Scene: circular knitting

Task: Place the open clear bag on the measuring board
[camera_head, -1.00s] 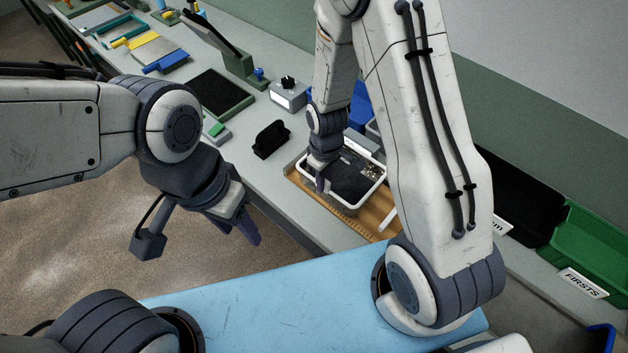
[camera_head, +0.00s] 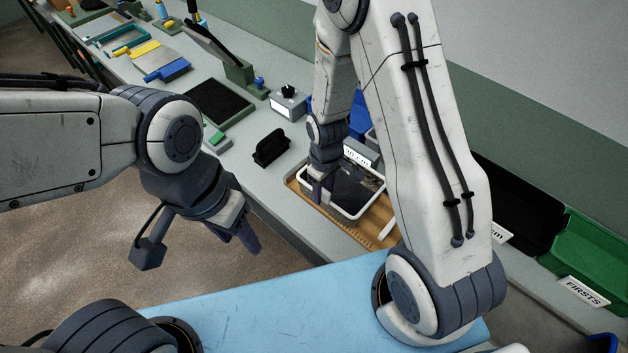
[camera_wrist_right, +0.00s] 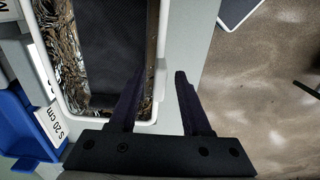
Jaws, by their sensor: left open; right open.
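The open clear bag (camera_head: 352,212) has a white rim, crinkled see-through walls and something dark inside. In the head view it sits over the wooden measuring board (camera_head: 378,233), whose strip shows along its front. It also shows in the right wrist view (camera_wrist_right: 72,78). My right gripper (camera_head: 321,190) is open at the bag's left end; in the wrist view its fingers (camera_wrist_right: 158,75) appear to stand either side of the rim, one inside and one outside. My left gripper (camera_head: 243,238) is open and empty over the floor in front of the bench. My right arm hides part of the board.
A black brush (camera_head: 272,147) and a white box (camera_head: 288,103) stand left of the bag. Blue bins lie behind it, and a green FIRSTS bin (camera_head: 590,255) is at the right. A light-blue surface (camera_head: 270,305) fills the front. Bare floor is at the left.

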